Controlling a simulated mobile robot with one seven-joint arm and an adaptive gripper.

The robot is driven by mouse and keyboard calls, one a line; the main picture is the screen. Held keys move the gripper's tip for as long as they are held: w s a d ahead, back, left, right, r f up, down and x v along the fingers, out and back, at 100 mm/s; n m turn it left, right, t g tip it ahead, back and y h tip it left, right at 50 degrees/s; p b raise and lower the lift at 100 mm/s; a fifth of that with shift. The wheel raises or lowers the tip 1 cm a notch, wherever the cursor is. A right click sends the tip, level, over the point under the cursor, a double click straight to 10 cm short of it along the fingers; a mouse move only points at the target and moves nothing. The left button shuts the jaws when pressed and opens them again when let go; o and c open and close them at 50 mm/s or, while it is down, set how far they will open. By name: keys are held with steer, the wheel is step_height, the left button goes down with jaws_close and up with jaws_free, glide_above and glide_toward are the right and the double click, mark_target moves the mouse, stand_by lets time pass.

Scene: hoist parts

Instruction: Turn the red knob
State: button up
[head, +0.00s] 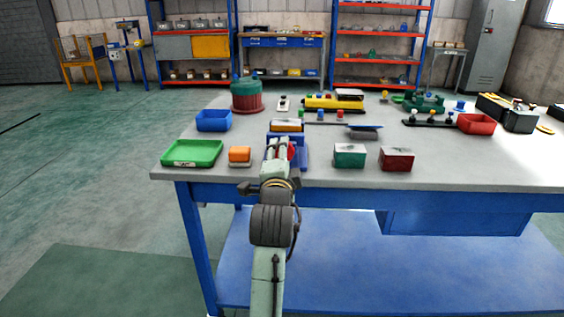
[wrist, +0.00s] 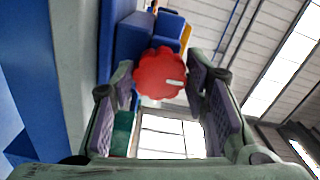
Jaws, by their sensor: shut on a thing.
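The red knob (head: 291,151) is on the front of a blue unit (head: 302,156) near the table's front edge, partly hidden behind my gripper (head: 281,156). In the wrist view the knob (wrist: 158,72) is round with a scalloped rim and a short white mark on its right side. My gripper (wrist: 163,95) has one finger on each side of the knob and is shut on it. The exact contact at the finger pads is hard to make out. The blue unit (wrist: 131,37) rises behind the knob.
A green tray (head: 192,152) and an orange block (head: 240,153) lie left of the unit. A green box (head: 350,155) and a dark red box (head: 396,158) stand to its right. A blue bin (head: 213,120) and several other parts sit farther back. The table's right front is clear.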

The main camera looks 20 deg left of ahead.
steer(key=m+b, duration=0.2)
steer(key=m, duration=0.3)
steer(key=shift+r, duration=0.1)
stand_by(0.4)
steer(key=o, duration=1.1)
steer(key=shift+o, duration=0.2)
steer(key=v, duration=0.7)
steer(key=shift+s, duration=0.25)
steer(key=shift+d, duration=0.1)
